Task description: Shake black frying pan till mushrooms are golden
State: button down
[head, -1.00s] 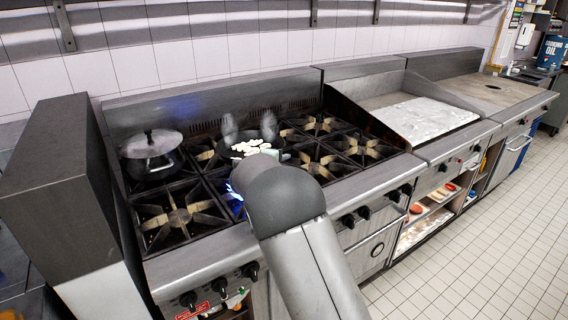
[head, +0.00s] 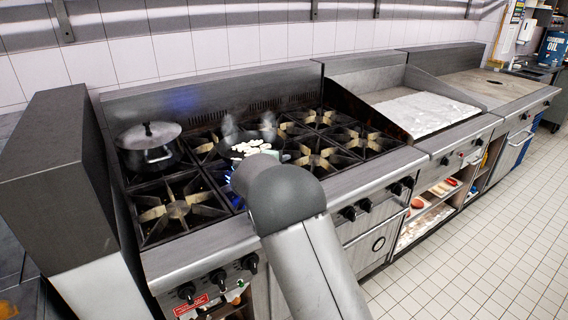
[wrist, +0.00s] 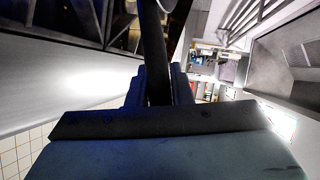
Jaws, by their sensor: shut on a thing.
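The black frying pan (head: 228,151) is over the burners in the middle-left of the range in the head view. Pale mushroom pieces (head: 250,147) lie in it, whitish in colour, with grey steam above. Blue flame (head: 229,172) shows at its near side. My arm hides the pan's near side and most of my gripper in the head view. In the wrist view my gripper (wrist: 157,82) is shut on the pan's dark handle (wrist: 154,45), which runs upward away from the fingers. I cannot tell whether the pan touches the grate.
A lidded pot (head: 149,152) stands on the back left burner. The front left burner (head: 176,209) and the right burners (head: 315,158) are bare. A tall dark panel (head: 50,185) borders the range on the left. A griddle (head: 422,112) lies to the right.

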jog(key=shift+f+b, duration=3.1)
jog(key=shift+f, duration=0.85)
dwell(3.5)
